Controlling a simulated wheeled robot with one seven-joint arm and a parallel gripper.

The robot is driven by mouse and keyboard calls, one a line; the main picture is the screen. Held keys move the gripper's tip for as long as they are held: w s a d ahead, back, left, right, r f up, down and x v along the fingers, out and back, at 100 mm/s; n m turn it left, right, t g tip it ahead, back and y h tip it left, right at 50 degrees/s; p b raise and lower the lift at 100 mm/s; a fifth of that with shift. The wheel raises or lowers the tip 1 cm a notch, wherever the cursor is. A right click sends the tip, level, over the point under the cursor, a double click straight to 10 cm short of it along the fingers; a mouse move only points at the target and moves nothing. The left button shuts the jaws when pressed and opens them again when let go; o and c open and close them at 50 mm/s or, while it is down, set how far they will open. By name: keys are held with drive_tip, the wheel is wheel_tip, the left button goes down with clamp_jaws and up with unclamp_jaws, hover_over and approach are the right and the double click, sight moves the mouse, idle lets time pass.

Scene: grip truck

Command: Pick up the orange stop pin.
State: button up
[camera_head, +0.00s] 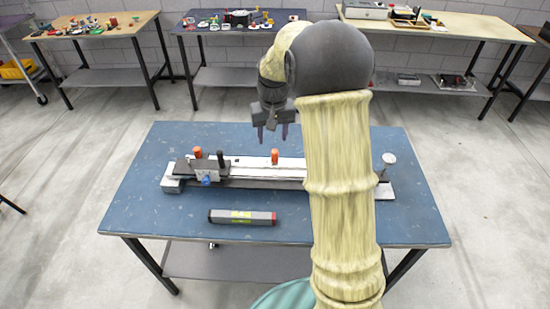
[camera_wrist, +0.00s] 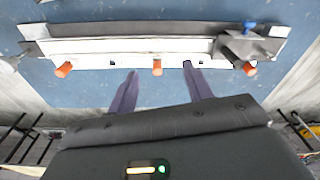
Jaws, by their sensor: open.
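Several orange pins stand on the long white rail fixture (camera_head: 250,172). The middle orange pin (camera_head: 275,156) also shows in the wrist view (camera_wrist: 157,67), between my fingertips in the picture. Another orange pin (camera_head: 197,152) stands at the rail's left end beside a black post, at the right in the wrist view (camera_wrist: 249,68). A third orange pin (camera_wrist: 64,69) shows at the left in the wrist view; my arm hides it in the head view. My gripper (camera_head: 272,136) is open and empty, pointing down above the middle pin, apart from it.
A clamp block with a blue knob (camera_head: 206,179) sits at the rail's left end. A round-topped white piece (camera_head: 388,158) stands right. Cluttered tables line the back wall.

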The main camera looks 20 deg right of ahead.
drive_tip(key=m+g, duration=0.1)
hover_over(275, 151)
drive_tip(key=f, duration=0.1)
drive_tip(key=shift+d+f, duration=0.1)
drive_tip(key=shift+f, duration=0.1)
drive_tip(key=shift+f, duration=0.1)
wheel_tip(275, 151, down, 12)
drive_tip(key=shift+p, duration=0.85)
wheel_tip(275, 151, down, 5)
drive_tip(key=shift+f+p, duration=0.1)
drive_tip(key=shift+p, duration=0.9)
drive_tip(key=shift+s, duration=0.1)
